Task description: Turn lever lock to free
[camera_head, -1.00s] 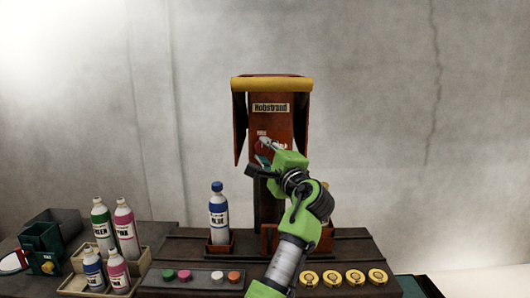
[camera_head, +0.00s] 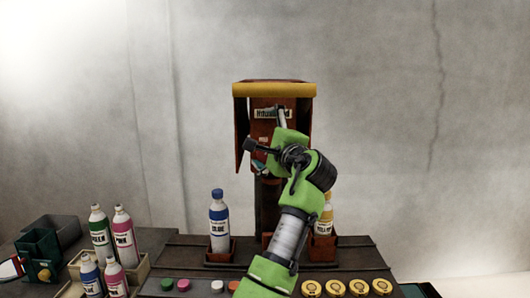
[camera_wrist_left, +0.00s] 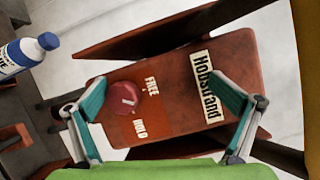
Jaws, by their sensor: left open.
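The lever lock (camera_wrist_left: 124,98) is a round maroon knob with a pale mark, on a rust-red panel (camera_wrist_left: 175,85) in the left wrist view. The words FREE and HOLD stand beside it. I cannot tell clearly which word the mark points to. My left gripper (camera_wrist_left: 158,92) is open, with teal fingers on either side of the panel. The knob lies between them, nearer the left finger, and nothing is held. In the head view the left gripper (camera_head: 270,140) is in front of the red housing (camera_head: 241,140) and hides most of the panel. My right gripper is not in view.
A yellow hood edge (camera_head: 273,90) tops the housing, with side flaps. Several bottles stand in a tray at the left. Coloured caps and yellow discs line the front.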

